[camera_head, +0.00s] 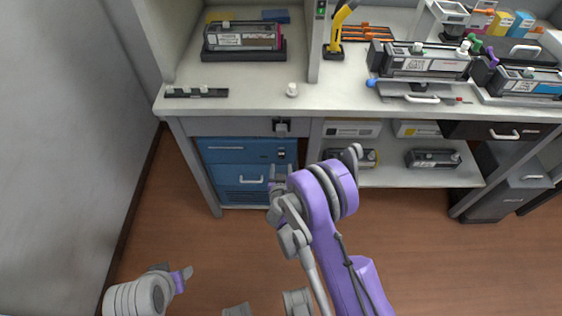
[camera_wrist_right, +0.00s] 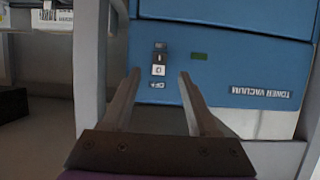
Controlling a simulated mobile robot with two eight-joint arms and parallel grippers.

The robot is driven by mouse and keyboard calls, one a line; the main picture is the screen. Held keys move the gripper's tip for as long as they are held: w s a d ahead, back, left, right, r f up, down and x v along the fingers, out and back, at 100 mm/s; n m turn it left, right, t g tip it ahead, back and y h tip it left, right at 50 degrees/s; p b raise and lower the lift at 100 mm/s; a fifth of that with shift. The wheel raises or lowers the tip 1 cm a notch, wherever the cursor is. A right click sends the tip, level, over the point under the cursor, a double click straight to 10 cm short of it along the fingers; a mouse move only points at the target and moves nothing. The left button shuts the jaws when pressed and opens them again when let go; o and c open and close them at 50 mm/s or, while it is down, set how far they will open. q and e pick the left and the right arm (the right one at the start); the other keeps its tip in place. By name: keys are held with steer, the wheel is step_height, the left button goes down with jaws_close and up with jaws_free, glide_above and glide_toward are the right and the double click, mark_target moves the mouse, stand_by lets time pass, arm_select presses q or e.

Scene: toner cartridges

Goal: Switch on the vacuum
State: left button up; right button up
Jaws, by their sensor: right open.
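The blue toner vacuum (camera_head: 230,155) stands under the left part of the bench. In the right wrist view its blue front (camera_wrist_right: 215,75) carries an upside-down TONER VACUUM label. A small black and white rocker switch (camera_wrist_right: 159,59) is on that front, beside an OFF marking. My right gripper (camera_head: 279,172) is in front of the vacuum's right side, below the switch in the head view. In the wrist view its two fingers (camera_wrist_right: 157,88) are apart and empty, with the switch between and beyond them; I see no contact. My left arm shows at lower left; its jaw state is unclear.
A bench leg (camera_wrist_right: 90,60) stands close beside the right gripper. Cartridges and tools sit on the bench top (camera_head: 260,97). The wooden floor (camera_head: 190,235) in front is clear.

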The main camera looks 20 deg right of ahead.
mark_target(281, 157)
steer(key=x, duration=0.5)
steer(key=shift+w+d+f, duration=0.15)
steer(key=shift+w, duration=0.2)
jaws_close()
